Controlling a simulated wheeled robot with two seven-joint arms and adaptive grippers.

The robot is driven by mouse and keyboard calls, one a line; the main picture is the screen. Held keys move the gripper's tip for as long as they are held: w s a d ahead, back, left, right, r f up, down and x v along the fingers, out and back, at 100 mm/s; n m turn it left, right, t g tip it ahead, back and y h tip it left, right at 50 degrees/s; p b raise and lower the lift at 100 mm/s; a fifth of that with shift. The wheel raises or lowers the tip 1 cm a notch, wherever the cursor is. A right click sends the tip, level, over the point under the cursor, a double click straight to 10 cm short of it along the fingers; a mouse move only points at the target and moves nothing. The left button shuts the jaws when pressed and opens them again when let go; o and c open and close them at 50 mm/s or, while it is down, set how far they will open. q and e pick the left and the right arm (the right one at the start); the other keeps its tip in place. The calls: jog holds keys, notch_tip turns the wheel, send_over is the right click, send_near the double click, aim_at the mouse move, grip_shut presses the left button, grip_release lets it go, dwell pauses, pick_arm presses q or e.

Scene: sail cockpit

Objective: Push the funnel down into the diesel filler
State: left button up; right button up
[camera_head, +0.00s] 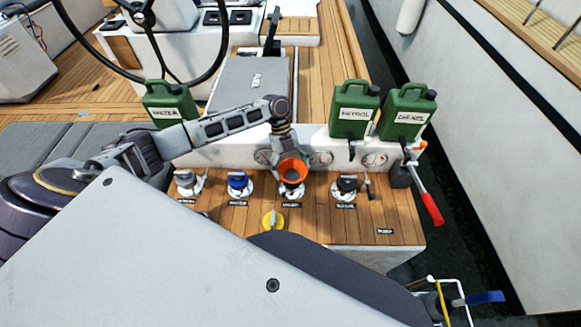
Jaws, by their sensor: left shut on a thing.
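My left gripper (287,153) reaches in from the left and is shut on an orange funnel (293,172) with a dark inside. The funnel is upright over the third deck filler from the left (292,193), on the wooden deck. Its lower end is hidden, so I cannot tell how deep it sits in the filler. The small label under this filler is too small to read surely. A green can marked DIESEL (407,112) stands at the back right. My right gripper is not in view.
Other fillers stand on either side, one with a blue cap (238,182) and one dark (347,184). Green cans marked PETROL (354,108) and WATER (170,104) stand behind. A red-handled lever (427,200) is at right.

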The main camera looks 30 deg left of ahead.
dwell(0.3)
pick_arm(q)
jog(key=o, duration=0.9)
jog(key=shift+r, duration=4.95)
jog(key=shift+s+f, duration=0.1)
jog(key=shift+s, duration=0.05)
